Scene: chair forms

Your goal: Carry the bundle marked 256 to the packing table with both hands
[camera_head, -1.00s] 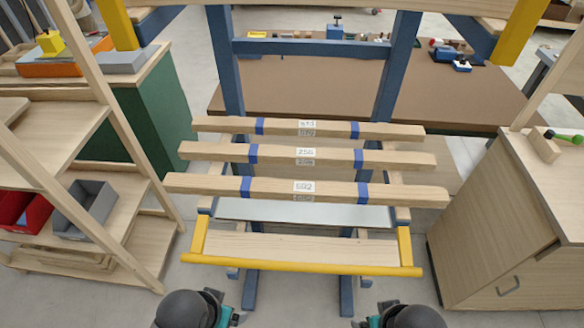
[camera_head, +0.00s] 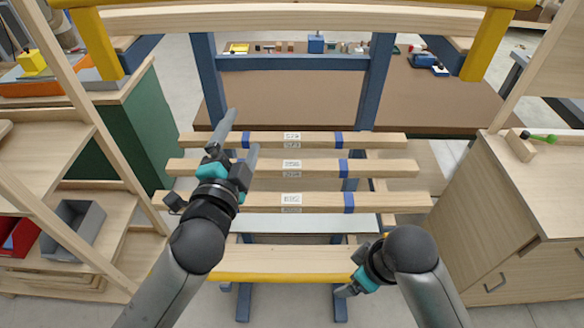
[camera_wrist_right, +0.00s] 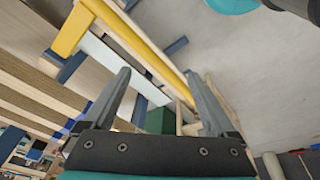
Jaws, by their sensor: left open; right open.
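The bundle marked 256 (camera_head: 320,167) is the middle of three long wooden bundles lying crosswise on a rack. It has a pale label at its centre and blue bands; its left band is hidden by my left gripper. My left gripper (camera_head: 242,132) is open and empty. It appears over the left part of the bundles, its fingers pointing away; I cannot tell if it touches any. My right gripper (camera_head: 349,274) is open and empty, low before the rack's front right. Its spread fingers show in the right wrist view (camera_wrist_right: 160,76). A brown-topped table (camera_head: 290,95) stands behind; I cannot tell if it is the packing table.
Another bundle lies behind (camera_head: 370,139) and one in front (camera_head: 390,200). The rack has a yellow front bar (camera_head: 290,278) and blue posts (camera_head: 376,85). Wooden shelves with a grey bin (camera_head: 75,230) are at left; a wooden cabinet (camera_head: 500,215) is at right.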

